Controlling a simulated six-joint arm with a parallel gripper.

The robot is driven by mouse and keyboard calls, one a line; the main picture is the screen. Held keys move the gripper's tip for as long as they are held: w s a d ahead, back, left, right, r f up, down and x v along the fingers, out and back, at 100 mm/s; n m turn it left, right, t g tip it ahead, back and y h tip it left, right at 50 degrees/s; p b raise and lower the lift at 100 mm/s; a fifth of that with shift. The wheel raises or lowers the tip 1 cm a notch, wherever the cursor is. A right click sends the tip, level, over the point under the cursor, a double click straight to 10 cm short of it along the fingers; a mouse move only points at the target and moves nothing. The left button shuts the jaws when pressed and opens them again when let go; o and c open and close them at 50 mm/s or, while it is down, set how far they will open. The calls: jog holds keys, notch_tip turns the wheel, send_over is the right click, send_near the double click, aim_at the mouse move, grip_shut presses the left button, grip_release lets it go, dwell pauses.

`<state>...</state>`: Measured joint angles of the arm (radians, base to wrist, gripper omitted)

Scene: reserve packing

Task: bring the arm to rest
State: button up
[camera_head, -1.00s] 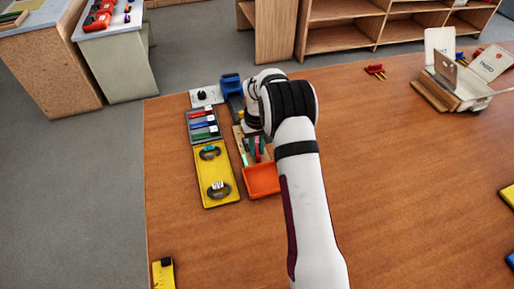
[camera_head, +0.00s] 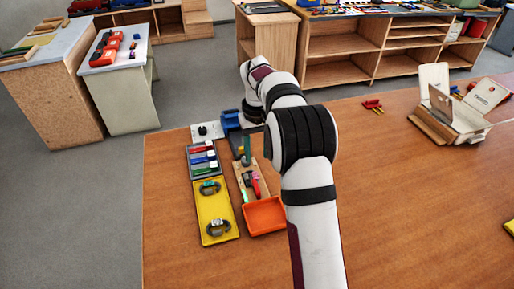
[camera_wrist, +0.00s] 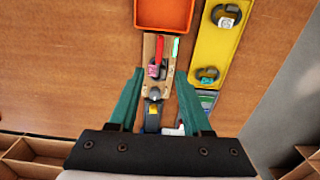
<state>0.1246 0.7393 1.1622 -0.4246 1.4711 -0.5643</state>
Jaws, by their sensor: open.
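My gripper (camera_wrist: 158,100) shows in the wrist view with its two green fingers spread apart and nothing between them. It hangs above the table (camera_head: 400,200), over a wooden board (camera_wrist: 168,82) that carries a red-handled tool (camera_wrist: 159,50). In the head view my arm reaches forward over the table and one green finger (camera_head: 246,150) shows near the board; the rest of the gripper is hidden behind my arm.
A yellow tray (camera_head: 203,228) with two dark rings, a grey tray (camera_head: 193,164) with coloured items, an orange tray (camera_head: 264,216) and a blue bin (camera_head: 229,119) stand close by. A white folding stand (camera_head: 468,118) is at right. The table's middle right is clear.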

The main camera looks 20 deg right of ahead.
jog(key=shift+r, duration=0.8)
